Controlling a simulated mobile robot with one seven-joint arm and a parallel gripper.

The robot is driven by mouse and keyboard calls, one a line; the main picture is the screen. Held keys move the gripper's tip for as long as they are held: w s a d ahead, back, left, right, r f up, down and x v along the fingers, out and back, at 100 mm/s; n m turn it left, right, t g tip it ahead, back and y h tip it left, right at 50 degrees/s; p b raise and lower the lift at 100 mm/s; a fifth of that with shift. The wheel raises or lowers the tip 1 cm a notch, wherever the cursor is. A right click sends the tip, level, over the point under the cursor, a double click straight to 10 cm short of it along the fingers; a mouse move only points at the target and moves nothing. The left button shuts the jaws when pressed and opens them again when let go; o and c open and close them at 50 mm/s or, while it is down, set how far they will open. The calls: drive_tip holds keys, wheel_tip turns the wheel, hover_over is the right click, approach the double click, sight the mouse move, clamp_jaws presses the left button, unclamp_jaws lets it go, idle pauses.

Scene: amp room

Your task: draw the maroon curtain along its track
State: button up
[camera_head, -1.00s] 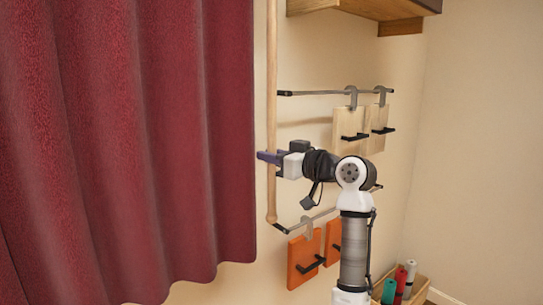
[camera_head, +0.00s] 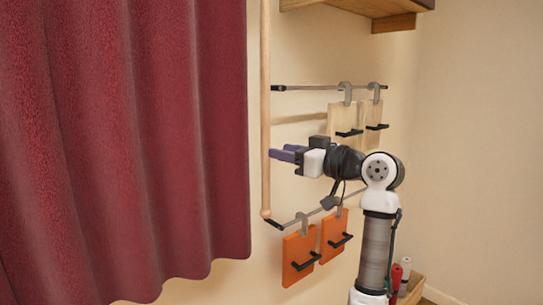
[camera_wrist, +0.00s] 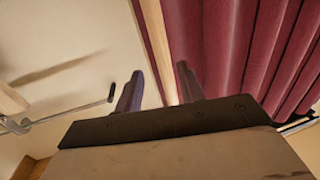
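The maroon curtain (camera_head: 125,140) hangs in folds across the left of the head view. It also fills the upper right of the wrist view (camera_wrist: 235,40). A pale wooden rod (camera_head: 265,110) hangs upright just right of the curtain's edge, with a rounded lower end. My gripper (camera_head: 278,154) is just right of the rod, with a small gap showing in the head view. In the wrist view, the two purple fingers (camera_wrist: 160,72) are apart, and the rod (camera_wrist: 157,40) shows in the gap between them, beyond the tips. The curtain's track is out of view.
Two wall rails (camera_head: 310,87) hold pale boards (camera_head: 345,118) above and orange boards (camera_head: 298,255) below, close behind my arm. A wooden shelf (camera_head: 370,8) is at the top. A box with bottles (camera_head: 412,290) stands at lower right.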

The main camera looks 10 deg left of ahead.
drive_tip(key=b+v, duration=0.1)
drive_tip(key=v, duration=0.7)
drive_tip(key=shift+b, duration=0.4)
drive_tip(key=shift+d, duration=0.1)
